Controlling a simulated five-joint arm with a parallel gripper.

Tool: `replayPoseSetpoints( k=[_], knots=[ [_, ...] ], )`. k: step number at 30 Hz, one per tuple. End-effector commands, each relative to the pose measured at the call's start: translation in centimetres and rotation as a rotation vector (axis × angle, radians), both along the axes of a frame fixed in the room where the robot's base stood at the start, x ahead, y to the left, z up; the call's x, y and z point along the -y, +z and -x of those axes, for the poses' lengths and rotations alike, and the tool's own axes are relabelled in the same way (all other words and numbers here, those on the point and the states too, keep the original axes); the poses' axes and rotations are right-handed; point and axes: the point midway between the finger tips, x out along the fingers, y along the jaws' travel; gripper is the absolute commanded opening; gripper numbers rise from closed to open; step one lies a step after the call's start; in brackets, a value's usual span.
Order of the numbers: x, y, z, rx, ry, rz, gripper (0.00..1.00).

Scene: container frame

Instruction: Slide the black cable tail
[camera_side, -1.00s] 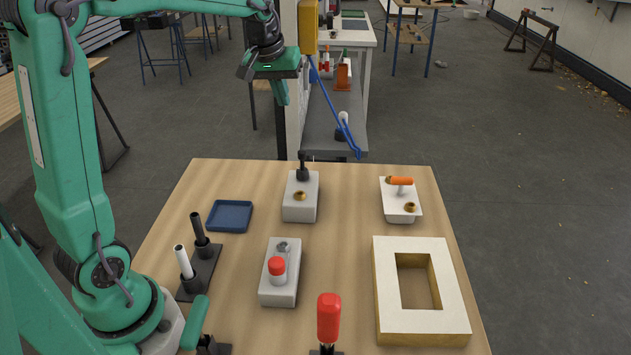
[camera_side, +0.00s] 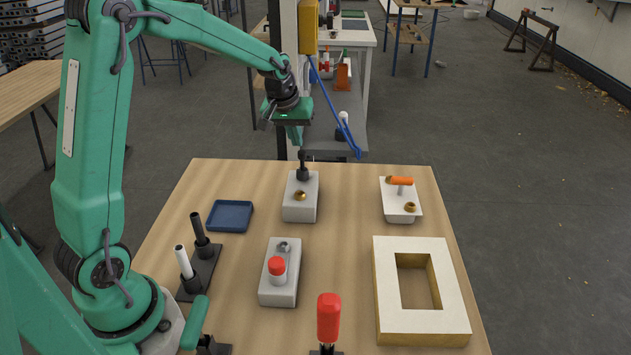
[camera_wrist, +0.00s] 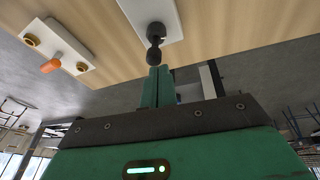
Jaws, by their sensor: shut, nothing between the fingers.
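The black cable tail (camera_side: 302,173) stands upright on a grey block (camera_side: 300,213) at the back of the table, above a brass ring. In the wrist view the tail (camera_wrist: 155,45) shows as a dark rounded piece with a knob, on the pale block. My gripper (camera_side: 297,142) is shut and empty, just above and behind the tail in the side view. In the wrist view its green fingertips (camera_wrist: 158,72) are together, very close to the tail's knob. I cannot tell whether they touch it.
A white block with an orange handle (camera_side: 401,181) stands at the back right. A blue tray (camera_side: 230,216) lies to the left. A red-capped block (camera_side: 277,267), a dark post stand (camera_side: 206,262) and a cream frame (camera_side: 388,300) are nearer. A blue cable (camera_side: 352,140) hangs behind the table.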

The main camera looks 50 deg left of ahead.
Motion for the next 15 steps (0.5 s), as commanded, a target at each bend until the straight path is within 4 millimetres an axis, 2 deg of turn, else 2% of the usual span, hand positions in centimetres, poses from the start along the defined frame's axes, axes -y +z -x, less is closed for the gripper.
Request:
replayPoseSetpoints(
  k=[6, 15],
  knots=[
    [0.34, -1.23, -0.25, 0.0, -0.001, 0.002, 0.0],
    [0.36, -1.35, -0.29, 0.002, 0.0, 0.003, 0.0]
  ],
)
